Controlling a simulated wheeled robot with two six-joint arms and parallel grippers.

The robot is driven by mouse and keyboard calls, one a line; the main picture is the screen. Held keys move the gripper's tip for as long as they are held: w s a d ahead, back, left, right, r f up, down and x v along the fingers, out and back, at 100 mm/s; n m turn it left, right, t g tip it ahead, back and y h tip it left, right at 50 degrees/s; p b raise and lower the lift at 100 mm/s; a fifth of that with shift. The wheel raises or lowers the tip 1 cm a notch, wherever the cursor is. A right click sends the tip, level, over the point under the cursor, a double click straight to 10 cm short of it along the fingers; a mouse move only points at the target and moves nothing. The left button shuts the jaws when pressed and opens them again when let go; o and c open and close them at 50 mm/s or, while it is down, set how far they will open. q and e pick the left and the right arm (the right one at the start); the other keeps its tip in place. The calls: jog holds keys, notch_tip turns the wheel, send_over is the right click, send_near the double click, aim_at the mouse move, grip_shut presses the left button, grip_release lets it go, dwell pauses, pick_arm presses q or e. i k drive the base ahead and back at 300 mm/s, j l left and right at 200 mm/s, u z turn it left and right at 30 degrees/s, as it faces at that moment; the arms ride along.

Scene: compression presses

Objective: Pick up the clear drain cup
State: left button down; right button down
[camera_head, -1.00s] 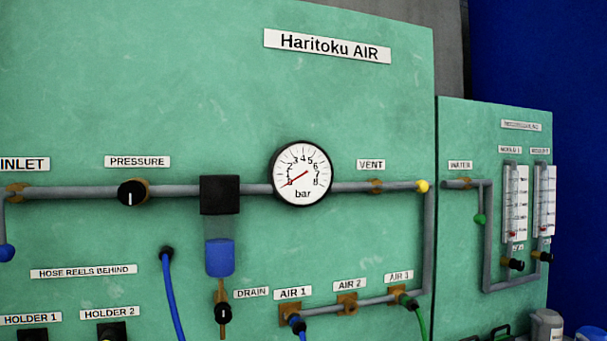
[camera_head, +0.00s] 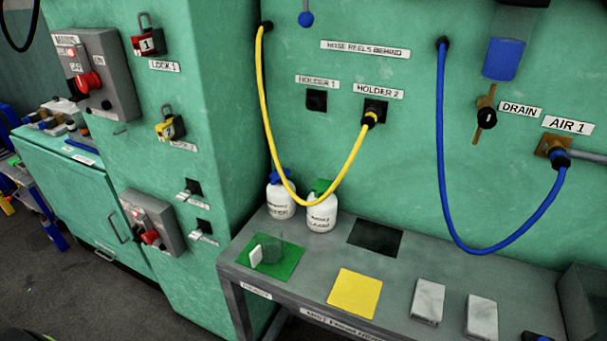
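A see-through cup (camera_head: 268,248), which looks like the clear drain cup, stands on a green mat (camera_head: 289,269) at the left end of the grey bench. A small white block or tag shows at its left side; I cannot tell whether it is part of the cup. The drain valve (camera_head: 487,118), labelled DRAIN, is on the green wall at the upper right, below a bowl of blue liquid (camera_head: 503,60). Neither of my grippers is clearly in view.
Two white bottles (camera_head: 281,200) (camera_head: 321,214) stand behind the mat. A yellow mat (camera_head: 355,293), a dark mat (camera_head: 375,237) and two pale blocks (camera_head: 428,301) (camera_head: 481,315) lie on the bench. Yellow (camera_head: 271,130) and blue (camera_head: 440,150) hoses hang in front of the wall.

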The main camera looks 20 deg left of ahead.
aim_at(268, 236)
jog(key=u, duration=1)
